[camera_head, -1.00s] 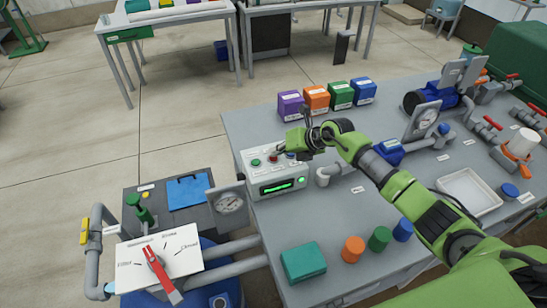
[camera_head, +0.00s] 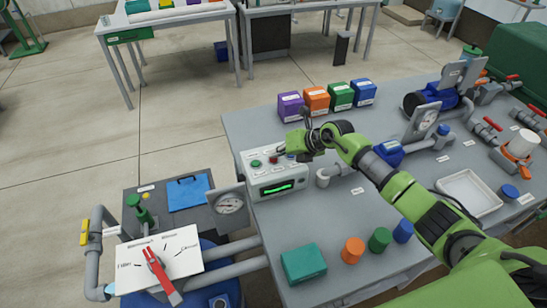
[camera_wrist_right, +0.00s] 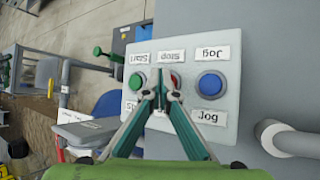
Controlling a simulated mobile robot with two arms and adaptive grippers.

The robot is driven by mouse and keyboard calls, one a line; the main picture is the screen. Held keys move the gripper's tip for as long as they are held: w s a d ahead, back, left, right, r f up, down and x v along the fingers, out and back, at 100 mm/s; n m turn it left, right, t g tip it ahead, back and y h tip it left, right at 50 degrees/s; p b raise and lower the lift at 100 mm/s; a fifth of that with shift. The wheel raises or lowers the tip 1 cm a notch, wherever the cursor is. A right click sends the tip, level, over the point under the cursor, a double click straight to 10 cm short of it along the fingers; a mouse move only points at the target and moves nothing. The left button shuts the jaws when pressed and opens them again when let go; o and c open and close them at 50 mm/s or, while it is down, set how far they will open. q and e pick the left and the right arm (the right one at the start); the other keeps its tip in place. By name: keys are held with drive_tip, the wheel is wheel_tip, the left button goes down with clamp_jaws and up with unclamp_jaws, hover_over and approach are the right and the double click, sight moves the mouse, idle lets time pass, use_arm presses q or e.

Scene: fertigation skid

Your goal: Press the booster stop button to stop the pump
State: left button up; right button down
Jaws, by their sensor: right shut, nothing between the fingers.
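The pale control box (camera_head: 262,192) stands at the left end of the grey table, with a lit green display (camera_head: 277,187) on its front. Its top carries a green start button (camera_wrist_right: 139,83), a red stop button (camera_wrist_right: 176,84) and a blue jog button (camera_wrist_right: 210,85) in a row. My right gripper (camera_wrist_right: 162,74) is shut and empty. In the wrist view its fingertips overlap the left side of the stop button and partly hide it. In the head view the gripper (camera_head: 283,155) is low over the box top; whether it touches the button cannot be told. My left gripper is not in view.
Purple (camera_head: 291,107), orange (camera_head: 316,101), green (camera_head: 340,96) and blue (camera_head: 364,92) boxes stand behind. A pipe stub (camera_head: 323,178) is right of the control box. A gauge (camera_head: 229,204) and red-handled valve panel (camera_head: 160,262) are front left.

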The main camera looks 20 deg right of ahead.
sight(276, 159)
drive_tip(key=shift+r+p, duration=0.3)
drive_tip(key=shift+r, duration=0.3)
wheel_tip(276, 159, up, 5)
drive_tip(key=p, duration=0.4)
drive_tip(key=shift+f, duration=0.1)
idle(0.6)
